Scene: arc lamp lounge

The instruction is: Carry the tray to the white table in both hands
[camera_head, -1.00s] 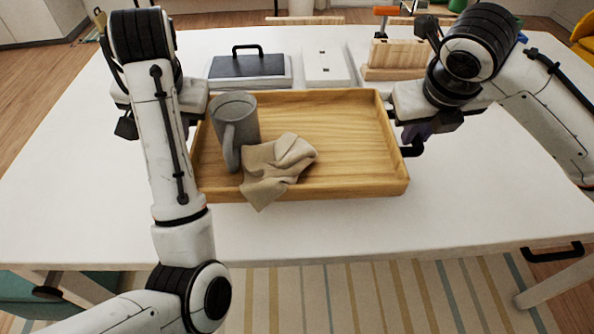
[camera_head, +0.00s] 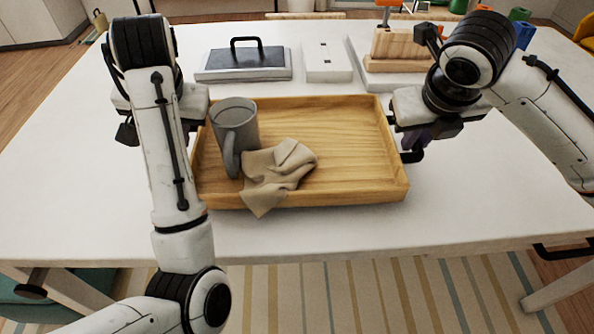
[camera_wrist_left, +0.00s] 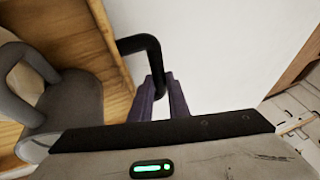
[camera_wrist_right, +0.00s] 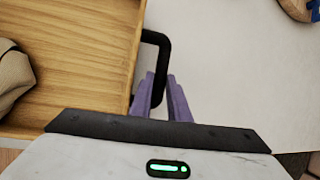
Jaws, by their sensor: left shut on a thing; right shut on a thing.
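The wooden tray (camera_head: 350,180) is level over the white table (camera_head: 480,210); I cannot tell whether it touches the top. A grey mug (camera_head: 236,125) stands upright at its left, and a crumpled beige cloth (camera_head: 283,170) beside it hangs over the front rim. My right gripper (camera_head: 412,152) is shut on the tray's black right handle, which shows in the right wrist view (camera_wrist_right: 163,50). My left gripper (camera_wrist_left: 160,88) is shut on the black left handle (camera_wrist_left: 140,43). In the head view my left arm mostly hides that grip.
Behind the tray are a grey box with a black handle (camera_head: 243,63), a white block (camera_head: 327,62) and a wooden block stand (camera_head: 395,55). Bare table top lies in front of the tray and to its right. A striped rug (camera_head: 370,300) lies on the floor.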

